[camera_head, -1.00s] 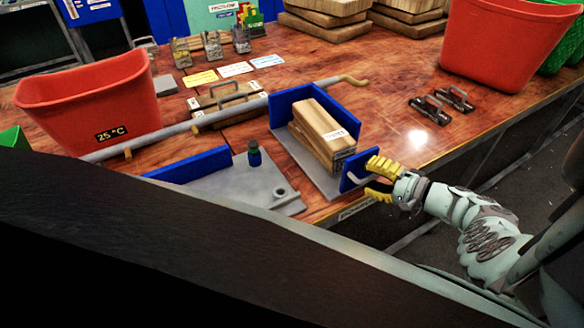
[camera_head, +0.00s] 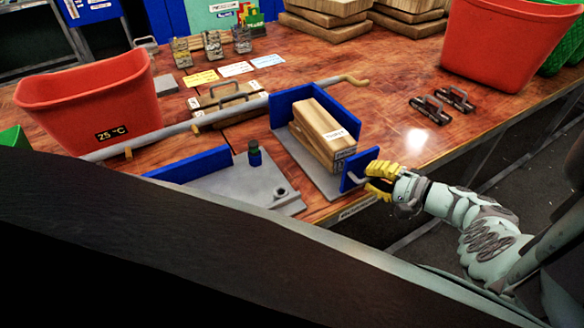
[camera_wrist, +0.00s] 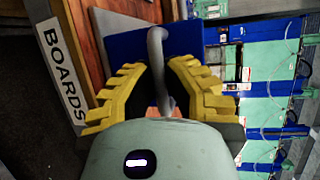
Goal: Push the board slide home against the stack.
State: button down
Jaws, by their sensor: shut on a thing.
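The board slide is a small blue upright plate (camera_head: 352,180) with a grey bent handle (camera_wrist: 158,65), at the near right end of a grey base plate (camera_head: 290,150). My gripper (camera_head: 372,180) has yellow ribbed fingers and is shut on the handle, at the table's front edge. In the wrist view, the handle runs between the fingers and the blue plate is behind it. The stack of wooden boards (camera_head: 318,128) lies on the base with a white label on top. Its near end is close to the slide; I cannot tell whether they touch.
A blue wall (camera_head: 300,97) stands behind the stack. A grey rail (camera_head: 225,112) crosses the table to the left. Red bins (camera_head: 90,100) stand left and right. Two dark handled blocks (camera_head: 430,110) lie on clear table to the right. A BOARDS sign (camera_wrist: 62,75) marks the edge.

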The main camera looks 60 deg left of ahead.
aim_at(364, 166)
jog(key=a+b, duration=0.2)
jog(key=a, duration=0.1)
jog(key=shift+w+a+f, duration=0.15)
jog(key=shift+a+f, duration=0.05)
jog(key=shift+a, duration=0.1)
jog(key=shift+a+r, duration=0.15)
jog(key=c, duration=1)
grip_release()
jog(key=v, duration=1.2)
